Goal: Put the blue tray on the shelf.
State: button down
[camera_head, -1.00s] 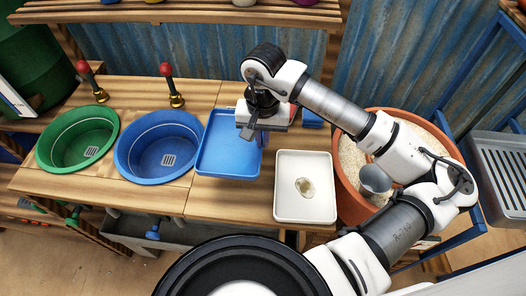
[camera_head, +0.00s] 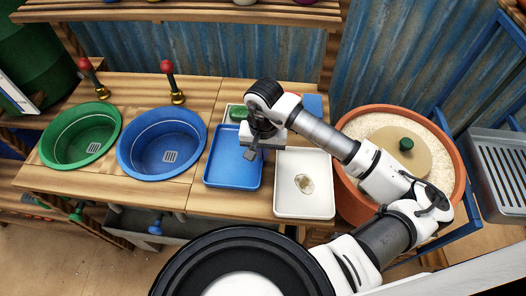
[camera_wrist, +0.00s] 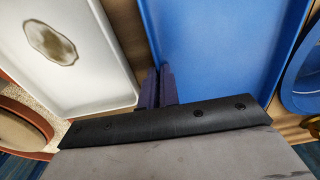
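The blue tray (camera_head: 232,165) is at the wooden counter, between the blue basin and a white tray, and looks empty. My gripper (camera_head: 252,152) is at its right edge in the head view. In the wrist view, the two dark fingers (camera_wrist: 161,88) are close together at the rim of the blue tray (camera_wrist: 215,45) and look shut on it. The fingertips are partly hidden by the rim. Whether the tray touches the counter is hard to tell. A wooden shelf (camera_head: 150,15) runs along the back wall above the counter, with a few round items at its edge.
The white tray (camera_head: 290,208) with a brownish patch lies close on the right. The blue basin (camera_head: 125,160) and green basin (camera_head: 50,150) are on the left, with red-knobbed taps (camera_head: 170,80) behind. A terracotta pot (camera_head: 352,205) stands right. A green item (camera_head: 238,112) lies behind the tray.

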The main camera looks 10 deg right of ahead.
jog(key=c, duration=1.6)
grip_release()
jog(key=shift+c, duration=0.2)
